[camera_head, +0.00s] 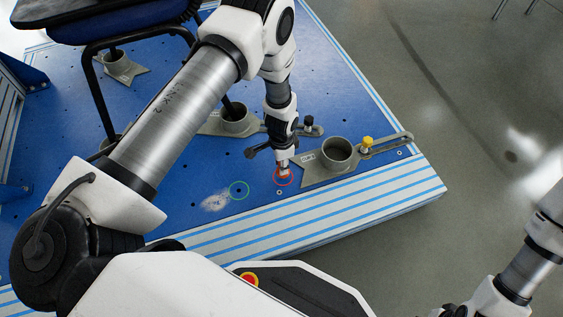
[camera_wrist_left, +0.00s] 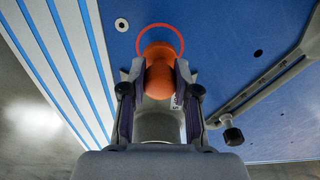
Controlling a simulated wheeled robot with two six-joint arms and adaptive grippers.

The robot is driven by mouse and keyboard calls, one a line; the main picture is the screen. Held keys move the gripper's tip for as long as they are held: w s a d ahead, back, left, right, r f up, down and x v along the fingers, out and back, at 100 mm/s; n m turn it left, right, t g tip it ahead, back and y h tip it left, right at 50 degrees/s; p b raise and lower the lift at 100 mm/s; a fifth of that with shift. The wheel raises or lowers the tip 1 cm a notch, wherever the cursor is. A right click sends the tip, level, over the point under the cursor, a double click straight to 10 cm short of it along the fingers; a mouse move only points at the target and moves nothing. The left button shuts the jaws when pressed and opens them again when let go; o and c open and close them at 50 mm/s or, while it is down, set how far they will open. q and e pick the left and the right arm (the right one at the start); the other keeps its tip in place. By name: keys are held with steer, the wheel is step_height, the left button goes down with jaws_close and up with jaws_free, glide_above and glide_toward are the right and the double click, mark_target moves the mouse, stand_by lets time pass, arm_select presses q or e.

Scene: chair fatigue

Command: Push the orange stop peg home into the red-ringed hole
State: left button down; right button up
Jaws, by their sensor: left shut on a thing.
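My left gripper (camera_head: 283,167) points down at the blue plate beside the red ring (camera_head: 285,177). In the left wrist view, my left gripper (camera_wrist_left: 158,84) is shut on the orange stop peg (camera_wrist_left: 157,66), with a finger on each side. The peg covers the near part of the red ring (camera_wrist_left: 160,26), and the hole inside the ring is hidden. I cannot tell whether the peg's tip is in the hole. My right gripper is out of view; only part of the right arm shows at the lower right.
A grey cup-shaped foot holder (camera_head: 336,152) with a slotted arm and yellow knob (camera_head: 367,142) stands close on the right. Another holder (camera_head: 235,120) is behind, and a chair (camera_head: 112,25) stands at upper left.

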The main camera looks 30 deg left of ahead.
arm_select(q)
steer(key=shift+f+b, duration=0.7)
steer(key=shift+f, duration=0.6)
steer(key=c, duration=0.8)
jaws_free()
steer(key=shift+o, duration=0.2)
step_height(320, 180, up, 12)
